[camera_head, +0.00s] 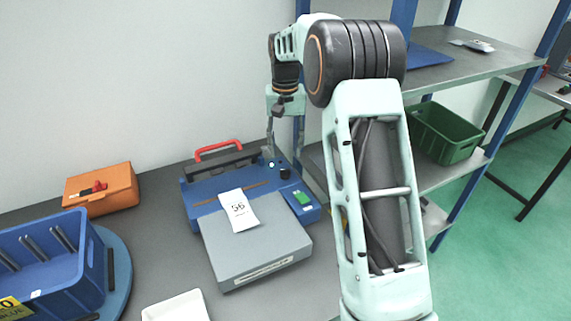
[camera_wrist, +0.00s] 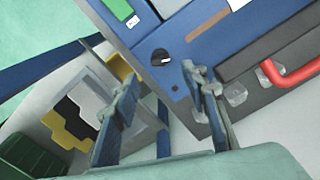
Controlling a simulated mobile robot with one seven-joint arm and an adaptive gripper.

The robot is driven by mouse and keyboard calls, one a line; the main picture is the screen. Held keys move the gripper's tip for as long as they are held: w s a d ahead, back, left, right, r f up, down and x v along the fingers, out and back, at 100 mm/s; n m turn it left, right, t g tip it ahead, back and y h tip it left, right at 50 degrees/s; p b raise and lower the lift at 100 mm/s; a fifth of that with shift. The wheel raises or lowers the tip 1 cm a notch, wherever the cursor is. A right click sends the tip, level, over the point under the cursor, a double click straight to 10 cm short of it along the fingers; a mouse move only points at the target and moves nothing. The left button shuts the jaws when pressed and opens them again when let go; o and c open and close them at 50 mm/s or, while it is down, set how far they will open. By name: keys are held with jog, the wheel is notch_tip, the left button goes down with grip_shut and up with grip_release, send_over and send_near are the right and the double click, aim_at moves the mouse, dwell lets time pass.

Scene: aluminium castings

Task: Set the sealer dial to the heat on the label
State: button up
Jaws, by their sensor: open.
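The blue sealer (camera_head: 205,194) stands on the grey table, with a red handle (camera_head: 212,148) on its black bar and a grey platform (camera_head: 255,243) in front. Its black dial (camera_head: 285,173) sits at its right end, behind a green display (camera_head: 302,198). In the wrist view the dial (camera_wrist: 160,57) shows a pale mark on its right side. A white label (camera_head: 239,210) reading "56" lies on the sealer's front and platform. My gripper (camera_head: 271,150) is open and empty near the dial. In the wrist view its fingers (camera_wrist: 163,86) are spread, with the dial beyond and between them.
An orange case (camera_head: 103,202) and a blue crate (camera_head: 75,285) of dark bars stand at left. A white tray (camera_head: 176,307) is at the table's front. A shelf unit (camera_head: 470,68) with a green crate (camera_head: 447,130) rises close at right. The wall is behind the sealer.

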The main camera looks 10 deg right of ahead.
aim_at(285, 173)
notch_tip(285, 173, down, 7)
jog(key=shift+f, duration=0.1)
dwell(0.3)
grip_shut()
